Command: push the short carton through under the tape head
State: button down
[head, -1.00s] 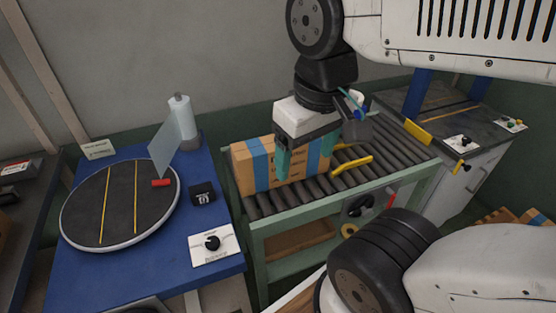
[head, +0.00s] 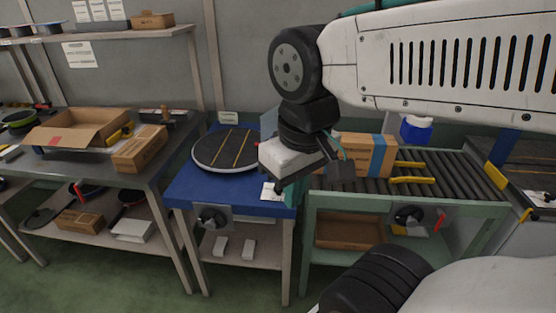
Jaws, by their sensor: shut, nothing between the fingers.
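A brown carton (head: 377,156) with blue bands stands upright on the left part of the roller conveyor (head: 452,168) in the head view. Its right end is close to the left ends of two yellow guide rails (head: 411,180). My gripper (head: 285,194) has teal fingers and is shut and empty. It points down left of the carton, in front of the gap between the blue table and the conveyor. It hides the carton's left end. I cannot clearly make out the tape head; a blue-and-white part (head: 416,130) shows behind the conveyor, partly under my arm.
A blue table (head: 188,190) with a round turntable (head: 226,148) stands left of the conveyor. Further left, a bench holds an open box (head: 75,130) and a closed carton (head: 141,149). A dark-topped cabinet stands right of the conveyor. Green floor in front is open.

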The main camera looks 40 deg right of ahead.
aim_at(374, 155)
jog(key=u, duration=0.15)
jog(key=i, duration=1.1)
jog(key=z, duration=0.6)
